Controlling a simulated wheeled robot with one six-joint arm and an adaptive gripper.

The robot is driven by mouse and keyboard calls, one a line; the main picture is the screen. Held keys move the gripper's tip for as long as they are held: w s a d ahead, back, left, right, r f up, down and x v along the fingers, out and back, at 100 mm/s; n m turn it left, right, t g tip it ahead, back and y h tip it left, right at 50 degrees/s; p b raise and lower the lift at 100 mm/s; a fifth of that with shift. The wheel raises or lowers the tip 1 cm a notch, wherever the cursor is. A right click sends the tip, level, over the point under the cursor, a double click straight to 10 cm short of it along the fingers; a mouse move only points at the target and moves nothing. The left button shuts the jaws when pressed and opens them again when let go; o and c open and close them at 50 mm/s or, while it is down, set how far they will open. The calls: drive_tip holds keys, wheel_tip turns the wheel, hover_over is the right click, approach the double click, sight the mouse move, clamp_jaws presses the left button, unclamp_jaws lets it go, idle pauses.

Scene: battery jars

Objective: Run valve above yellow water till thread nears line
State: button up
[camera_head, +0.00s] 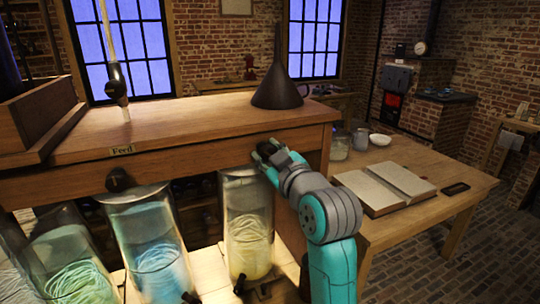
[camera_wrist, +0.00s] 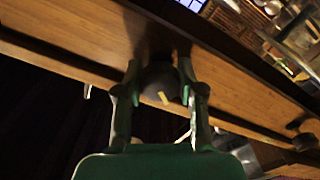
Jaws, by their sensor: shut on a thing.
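The glass jar of yellow water (camera_head: 247,235) stands under the right end of the wooden shelf, with a pale coiled thread (camera_head: 249,250) inside. I cannot make out a line on the jar clearly, nor how the thread lies against one. The dark round valve knob above this jar shows in the wrist view (camera_wrist: 160,82), with a small yellow mark on it. My gripper (camera_head: 265,153) reaches the shelf front above the jar from the right. In the wrist view its two fingers (camera_wrist: 160,88) are shut on the knob from both sides. In the head view, my gripper mostly hides the knob.
A blue-water jar (camera_head: 155,255) and a green one (camera_head: 72,265) stand to the left. Another dark knob (camera_head: 119,180) sits above the blue jar. A dark funnel (camera_head: 278,88) stands on the shelf. An open book (camera_head: 385,188) and a phone (camera_head: 455,188) lie on the right table.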

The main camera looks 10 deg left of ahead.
idle(0.3)
drive_tip(key=m, duration=0.5)
drive_tip(key=shift+m, duration=1)
drive_tip(key=shift+m, duration=1.8)
drive_tip(key=o, duration=1.3)
